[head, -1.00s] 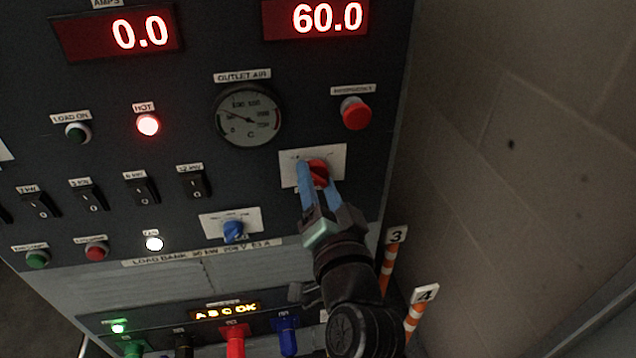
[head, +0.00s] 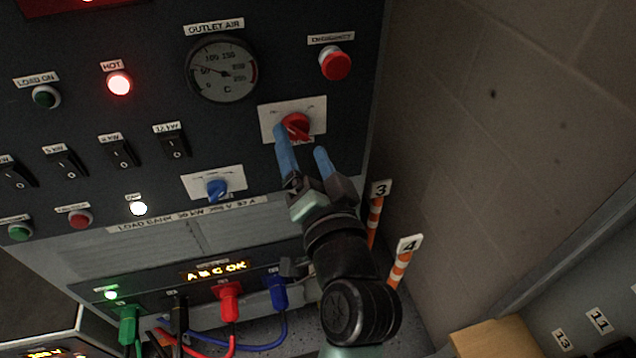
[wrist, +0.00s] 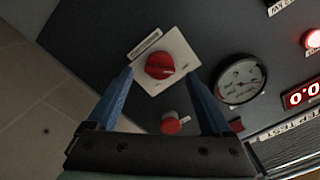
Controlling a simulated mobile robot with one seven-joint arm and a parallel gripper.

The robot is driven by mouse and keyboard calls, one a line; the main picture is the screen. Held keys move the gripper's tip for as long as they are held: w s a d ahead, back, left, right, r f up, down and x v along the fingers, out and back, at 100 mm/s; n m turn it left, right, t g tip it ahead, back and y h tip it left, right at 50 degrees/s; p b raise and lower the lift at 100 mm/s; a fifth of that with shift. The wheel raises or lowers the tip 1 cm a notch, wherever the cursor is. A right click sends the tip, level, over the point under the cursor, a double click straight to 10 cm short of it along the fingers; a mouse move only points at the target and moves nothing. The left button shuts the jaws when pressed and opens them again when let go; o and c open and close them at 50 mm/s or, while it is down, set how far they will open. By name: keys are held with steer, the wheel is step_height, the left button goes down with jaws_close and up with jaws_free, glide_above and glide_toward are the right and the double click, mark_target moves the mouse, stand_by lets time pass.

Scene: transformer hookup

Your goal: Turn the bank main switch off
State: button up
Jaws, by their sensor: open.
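The red rotary bank main switch (head: 296,124) sits on a white plate on the dark panel. It also shows in the wrist view (wrist: 160,66), between and beyond the fingertips. Its marks are too small to read, so I cannot tell its position from them. My gripper (head: 302,140) has two blue fingers spread apart, with nothing between them. In the wrist view my gripper (wrist: 159,74) is open, its fingers either side of the plate and apparently short of the knob. In the head view the left finger overlaps the plate's lower edge.
The red emergency button (head: 335,64) is above the switch, and a round outlet air gauge (head: 222,69) is up left. A blue knob (head: 217,188) is down left. Numbered striped posts (head: 375,215) and a block wall (head: 500,130) stand on the right.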

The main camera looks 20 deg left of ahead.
steer(key=v, duration=1)
steer(key=shift+w, duration=0.1)
steer(key=w+d+r+n+t+h, duration=0.1)
steer(key=w+d+r+t+h, duration=0.15)
steer(key=r, duration=0.75)
steer(key=w+d+r+n+t+h, duration=0.15)
steer(key=r+t, duration=0.25)
steer(key=r, duration=0.6)
steer(key=s+d+r+t+h, duration=0.2)
steer(key=s+r+t+h, duration=0.1)
steer(key=r, duration=0.5)
steer(key=s+d+r+t+h, duration=0.2)
steer(key=d+r+t, duration=0.1)
steer(key=r, duration=0.4)
step_height(320, 180, up, 26)
steer(key=h+p, duration=0.1)
steer(key=p, duration=2.3)
steer(key=shift+s, duration=0.45)
steer(key=shift+f+m, duration=0.15)
steer(key=shift+m, duration=0.1)
